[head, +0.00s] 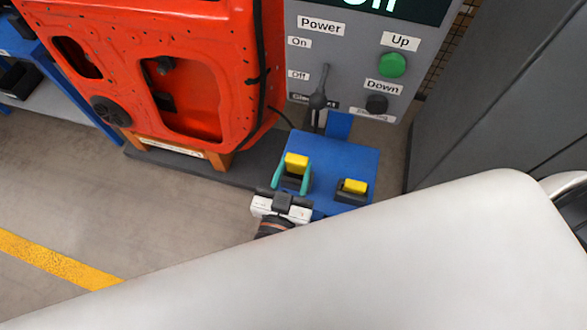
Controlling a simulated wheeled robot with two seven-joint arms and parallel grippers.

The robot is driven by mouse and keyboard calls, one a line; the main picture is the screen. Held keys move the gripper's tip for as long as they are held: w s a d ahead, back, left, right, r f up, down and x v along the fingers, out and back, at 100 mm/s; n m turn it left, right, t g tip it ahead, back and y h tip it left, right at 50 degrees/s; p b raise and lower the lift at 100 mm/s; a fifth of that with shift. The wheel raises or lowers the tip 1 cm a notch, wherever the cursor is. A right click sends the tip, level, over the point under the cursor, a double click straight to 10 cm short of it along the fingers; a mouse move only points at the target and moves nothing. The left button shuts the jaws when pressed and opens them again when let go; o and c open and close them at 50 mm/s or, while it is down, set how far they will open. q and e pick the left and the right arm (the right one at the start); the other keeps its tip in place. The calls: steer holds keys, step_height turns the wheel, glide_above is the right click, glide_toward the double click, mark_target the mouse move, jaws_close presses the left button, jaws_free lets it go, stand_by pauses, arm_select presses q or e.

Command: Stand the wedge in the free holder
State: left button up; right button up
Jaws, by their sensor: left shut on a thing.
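A yellow wedge (296,161) is between the teal fingers of my left gripper (291,176), which is shut on it. The wedge is over the left part of a blue shelf (328,151). A dark holder (291,184) shows just below the wedge, between the fingers. I cannot tell whether the wedge sits in it or is just above it. A second yellow wedge (354,186) stands in another dark holder (350,198) on the right of the shelf. My right gripper is not in view.
An orange-red door panel (220,55) stands at the left of the shelf. A grey control panel (345,50) with a lever (319,90), a green button (392,65) and a black button (376,104) rises behind it. My pale arm link hides the lower right. Open floor lies left.

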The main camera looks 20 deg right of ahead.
mark_target(297, 172)
arm_select(q)
steer(key=shift+p, duration=0.5)
stand_by(1.0)
steer(key=shift+f+b, duration=1.6)
steer(key=shift+f, duration=0.75)
steer(key=o, duration=1.3)
steer(key=shift+c, duration=0.2)
steer(key=shift+s+a, duration=0.1)
steer(key=b+v, duration=0.1)
steer(key=v, duration=1)
steer(key=shift+s+a, duration=0.25)
steer(key=shift+s, duration=0.05)
